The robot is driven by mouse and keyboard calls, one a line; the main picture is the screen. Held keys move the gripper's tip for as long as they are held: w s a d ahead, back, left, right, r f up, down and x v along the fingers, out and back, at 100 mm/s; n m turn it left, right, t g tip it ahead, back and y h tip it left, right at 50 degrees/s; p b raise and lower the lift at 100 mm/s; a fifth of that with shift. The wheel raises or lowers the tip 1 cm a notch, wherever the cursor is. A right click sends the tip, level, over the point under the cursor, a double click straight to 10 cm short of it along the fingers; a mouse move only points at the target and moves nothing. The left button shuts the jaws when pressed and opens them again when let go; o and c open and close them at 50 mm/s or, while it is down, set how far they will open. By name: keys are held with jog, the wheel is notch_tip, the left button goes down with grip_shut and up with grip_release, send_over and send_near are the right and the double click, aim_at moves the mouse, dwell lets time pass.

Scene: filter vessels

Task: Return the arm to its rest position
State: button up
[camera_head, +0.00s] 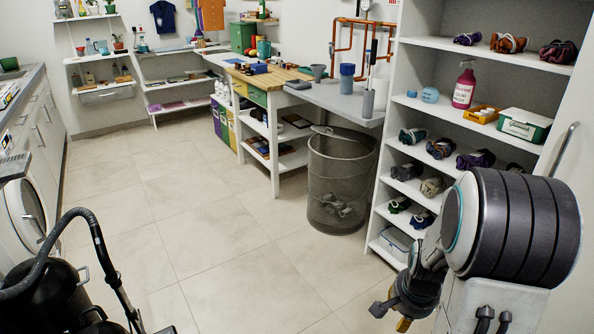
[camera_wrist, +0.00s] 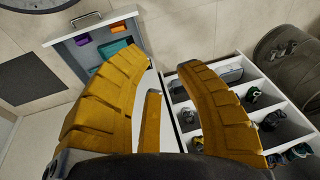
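My gripper (camera_head: 404,308) hangs low at the lower right of the head view, in front of the white shelf unit. Only part of its dark body and a bit of yellow finger show there. In the wrist view my gripper (camera_wrist: 162,62) has its yellow ribbed fingers spread apart, with nothing held between them. The floor and white furniture show through the gap. A large dark ribbed part of my arm (camera_head: 525,225) covers the right side of the head view.
In the wrist view, an open drawer (camera_wrist: 68,52) holds purple, orange and teal items. A black vacuum (camera_head: 45,300) stands lower left. The middle floor is clear.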

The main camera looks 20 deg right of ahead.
jog(key=s+a+r+n+p, duration=0.3)
jog(key=a+r+n+p, duration=0.1)
jog(key=r, duration=0.5)
jog(key=s+a+r+n+y+p, duration=0.1)
jog(key=s+a+r+n+p, duration=0.3)
jog(key=a+r, duration=0.3)
jog(key=s+a+r+n+t+p, duration=0.1)
jog(key=s+a+r+n+p, duration=0.3)
jog(key=r, duration=0.8)
jog(key=shift+a+n+p, duration=0.4)
jog(key=shift+a+n, duration=0.5)
jog(key=shift+a, duration=0.3)
